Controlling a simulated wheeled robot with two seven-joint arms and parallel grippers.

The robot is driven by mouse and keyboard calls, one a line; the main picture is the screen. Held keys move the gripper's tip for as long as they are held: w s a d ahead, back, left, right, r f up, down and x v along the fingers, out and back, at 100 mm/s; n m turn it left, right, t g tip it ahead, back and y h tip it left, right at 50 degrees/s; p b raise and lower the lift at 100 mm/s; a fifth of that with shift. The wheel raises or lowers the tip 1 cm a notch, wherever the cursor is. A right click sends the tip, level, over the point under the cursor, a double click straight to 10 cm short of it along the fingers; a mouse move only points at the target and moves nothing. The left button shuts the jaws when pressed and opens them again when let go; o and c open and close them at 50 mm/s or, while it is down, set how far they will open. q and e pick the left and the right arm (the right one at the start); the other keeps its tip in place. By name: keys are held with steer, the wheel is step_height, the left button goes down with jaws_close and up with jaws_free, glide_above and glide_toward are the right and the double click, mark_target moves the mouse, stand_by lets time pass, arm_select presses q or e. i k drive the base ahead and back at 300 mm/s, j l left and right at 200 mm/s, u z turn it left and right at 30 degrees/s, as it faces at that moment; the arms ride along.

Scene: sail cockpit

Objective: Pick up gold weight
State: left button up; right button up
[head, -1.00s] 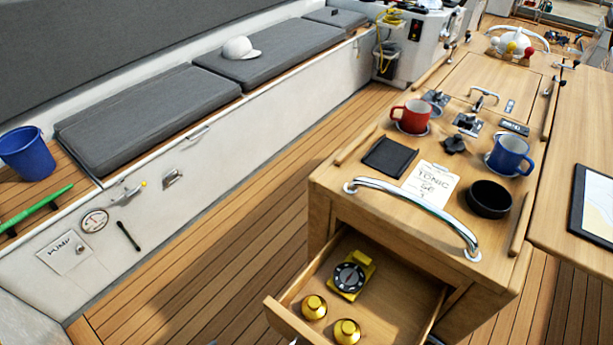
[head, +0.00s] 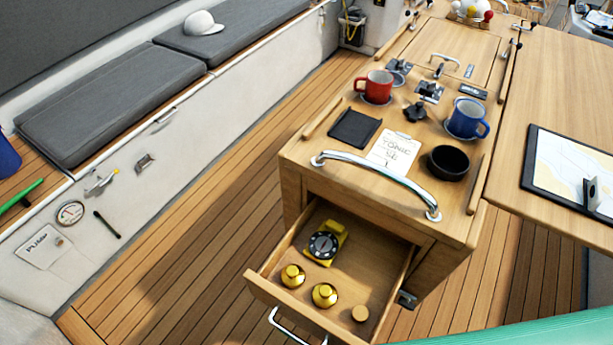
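Two gold weights lie in the open drawer, one on the left (head: 292,275) and one closer to the drawer front (head: 324,294). Both are shiny, round and knobbed, standing side by side with a small gap. The drawer (head: 392,292) is pulled out below the wooden console. Neither of my grippers shows in the head view, so whether they are open or shut is not visible.
The console's metal rail (head: 375,181) curves above the drawer. A teal surface (head: 530,332) fills the lower right corner. Deck is clear on the left.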

mark_target(292, 275)
steer(key=k+l+u, duration=0.2)
steer(key=l+u, duration=0.2)
steer(key=k+l+u, duration=0.25)
steer(key=l+u, duration=0.15)
